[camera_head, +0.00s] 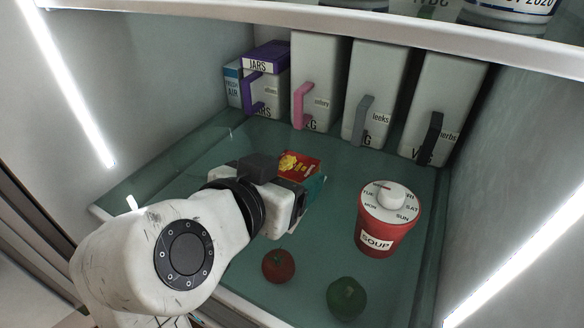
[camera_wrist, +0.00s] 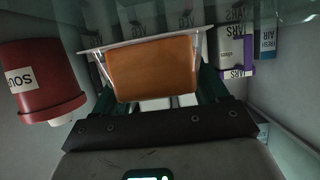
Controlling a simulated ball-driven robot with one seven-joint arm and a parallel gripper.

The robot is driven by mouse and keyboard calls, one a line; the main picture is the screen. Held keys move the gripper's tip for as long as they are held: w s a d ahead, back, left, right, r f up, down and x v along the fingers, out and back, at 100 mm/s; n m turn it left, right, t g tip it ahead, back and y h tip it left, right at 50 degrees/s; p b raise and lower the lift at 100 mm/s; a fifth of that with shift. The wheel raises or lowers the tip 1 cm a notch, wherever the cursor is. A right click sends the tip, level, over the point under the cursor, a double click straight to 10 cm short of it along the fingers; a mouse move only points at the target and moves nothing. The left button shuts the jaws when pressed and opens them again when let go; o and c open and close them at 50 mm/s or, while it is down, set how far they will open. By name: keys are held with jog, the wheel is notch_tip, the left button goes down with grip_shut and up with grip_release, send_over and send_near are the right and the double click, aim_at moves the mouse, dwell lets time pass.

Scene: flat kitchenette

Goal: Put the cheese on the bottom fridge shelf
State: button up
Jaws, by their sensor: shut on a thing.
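The cheese is an orange block in a clear pack (camera_wrist: 152,68), seen in the wrist view between the fingers. My gripper (camera_wrist: 160,95) is shut on it. In the head view, my gripper (camera_head: 300,190) is inside the fridge above the greenish glass shelf (camera_head: 215,155). A red and yellow label of the held pack (camera_head: 300,165) shows there, partly hidden by my wrist. I cannot tell whether the pack touches the shelf.
A red soup pot (camera_head: 386,225) stands right of my gripper, and it shows at the left in the wrist view (camera_wrist: 38,80). A tomato (camera_head: 278,265) and a green round vegetable (camera_head: 346,298) lie at the front. Several cartons with handles (camera_head: 315,75) line the back. Shelf left of my gripper is clear.

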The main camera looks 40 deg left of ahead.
jog(key=shift+f, duration=0.35)
jog(key=shift+s+f+b, duration=0.1)
jog(key=shift+f+b, duration=0.35)
jog(key=shift+f, duration=0.3)
jog(key=o, duration=1.3)
jog(key=shift+f, duration=0.25)
jog(key=shift+o, duration=0.2)
jog(key=shift+r+p, duration=0.35)
jog(key=shift+r, duration=0.15)
jog(key=shift+s+r, duration=0.15)
jog(key=shift+s, duration=0.05)
jog(key=b+v, duration=0.3)
jog(key=v, duration=0.8)
jog(key=shift+s+r, duration=0.25)
jog(key=shift+r, duration=0.2)
jog(key=shift+d, duration=0.1)
